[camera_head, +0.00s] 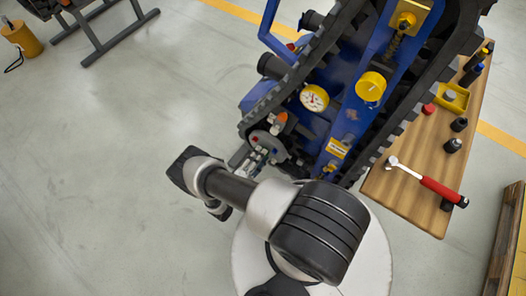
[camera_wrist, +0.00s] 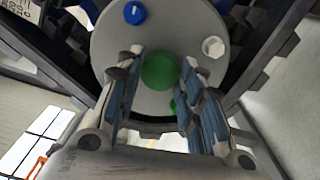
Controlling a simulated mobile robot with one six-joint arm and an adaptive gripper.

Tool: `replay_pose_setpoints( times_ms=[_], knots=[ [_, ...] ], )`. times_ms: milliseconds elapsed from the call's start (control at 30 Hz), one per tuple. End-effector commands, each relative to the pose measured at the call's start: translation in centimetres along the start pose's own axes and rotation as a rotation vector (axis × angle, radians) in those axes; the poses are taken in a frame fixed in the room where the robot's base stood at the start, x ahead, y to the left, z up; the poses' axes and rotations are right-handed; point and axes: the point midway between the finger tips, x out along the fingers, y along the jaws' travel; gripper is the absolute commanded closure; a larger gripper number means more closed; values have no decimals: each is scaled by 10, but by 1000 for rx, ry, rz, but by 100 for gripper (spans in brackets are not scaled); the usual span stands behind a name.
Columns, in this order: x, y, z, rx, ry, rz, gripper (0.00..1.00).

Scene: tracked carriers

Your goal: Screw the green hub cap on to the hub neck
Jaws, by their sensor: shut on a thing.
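The round green hub cap (camera_wrist: 159,71) is between the fingertips of my gripper (camera_wrist: 161,62) in the wrist view. The gripper is shut on it. Behind the cap is a grey round hub plate (camera_wrist: 113,38). The hub neck is not visible, and I cannot tell whether the cap touches it. A second small green patch (camera_wrist: 174,106) shows partly behind the right finger. In the head view my gripper (camera_head: 262,152) is against the lower left of the blue tracked carrier (camera_head: 345,110); the green cap cannot be made out there.
A blue cap (camera_wrist: 135,12) and a white cap (camera_wrist: 213,46) sit on the plate near the fingers. Dark track (camera_head: 262,110) surrounds the hub. A wooden bench (camera_head: 405,205) with a red-handled wrench (camera_head: 440,188) stands at right.

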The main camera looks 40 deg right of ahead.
Motion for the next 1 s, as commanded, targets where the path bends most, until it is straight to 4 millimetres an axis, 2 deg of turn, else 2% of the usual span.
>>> replay_pose_setpoints(
  times_ms=[133,167,500,833,1000],
  knots=[
    [0,1,0,203,2,0,85],
    [0,1,0,218,2,0,64],
    [0,0,0,208,1,0,42],
    [-1,0,0,206,2,0,42],
    [-19,0,-2,206,8,0,42]
  ],
)
